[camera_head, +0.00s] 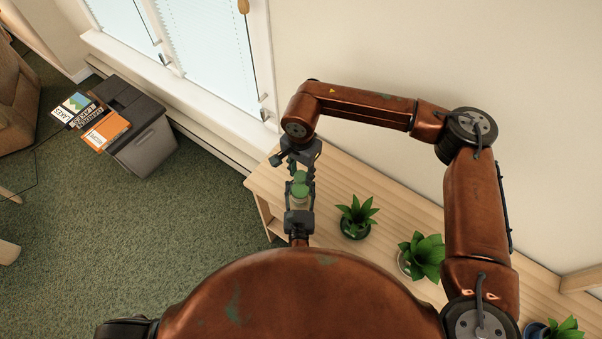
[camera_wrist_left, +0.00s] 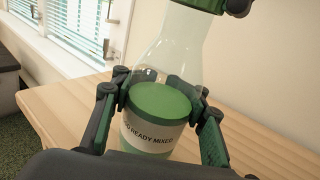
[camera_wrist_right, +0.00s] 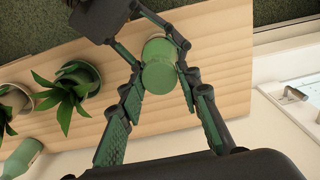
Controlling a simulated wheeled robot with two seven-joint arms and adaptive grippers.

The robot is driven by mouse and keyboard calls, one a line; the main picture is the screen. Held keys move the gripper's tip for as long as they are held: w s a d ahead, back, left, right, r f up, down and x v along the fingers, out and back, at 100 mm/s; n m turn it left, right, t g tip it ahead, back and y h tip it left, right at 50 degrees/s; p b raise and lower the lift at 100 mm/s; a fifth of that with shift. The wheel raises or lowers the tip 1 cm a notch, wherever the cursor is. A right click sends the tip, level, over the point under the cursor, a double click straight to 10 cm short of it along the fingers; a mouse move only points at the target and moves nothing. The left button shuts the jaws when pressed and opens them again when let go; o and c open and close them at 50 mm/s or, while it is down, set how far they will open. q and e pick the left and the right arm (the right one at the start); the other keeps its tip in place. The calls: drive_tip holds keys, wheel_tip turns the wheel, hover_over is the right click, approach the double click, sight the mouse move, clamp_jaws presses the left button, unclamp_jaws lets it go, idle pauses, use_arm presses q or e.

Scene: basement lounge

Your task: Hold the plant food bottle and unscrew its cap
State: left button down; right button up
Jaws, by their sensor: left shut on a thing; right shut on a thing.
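The plant food bottle (camera_wrist_left: 155,125) is clear, with green liquid and a pale label reading "READY MIXED" in the left wrist view. In the head view the bottle (camera_head: 299,201) is small and partly covered by my grippers. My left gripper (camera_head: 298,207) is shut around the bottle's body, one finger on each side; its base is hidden. The green cap (camera_wrist_right: 158,76) sits at the bottle's top. My right gripper (camera_wrist_right: 160,85) is shut on the cap from above, fingers on either side. I cannot tell how loose the cap is.
A light wooden table (camera_head: 395,215) runs along the wall under my arms. Potted plants (camera_head: 357,217) (camera_head: 422,255) stand to the right of the bottle. A grey bin (camera_head: 145,148) with magazines on top stands on the green carpet at left, by the window.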

sight(301, 176)
drive_tip(key=shift+r, duration=0.7)
drive_tip(key=shift+s+r, duration=0.1)
drive_tip(key=shift+r, duration=1.9)
use_arm(q)
drive_tip(key=c, duration=1)
unclamp_jaws()
drive_tip(key=shift+c, duration=0.2)
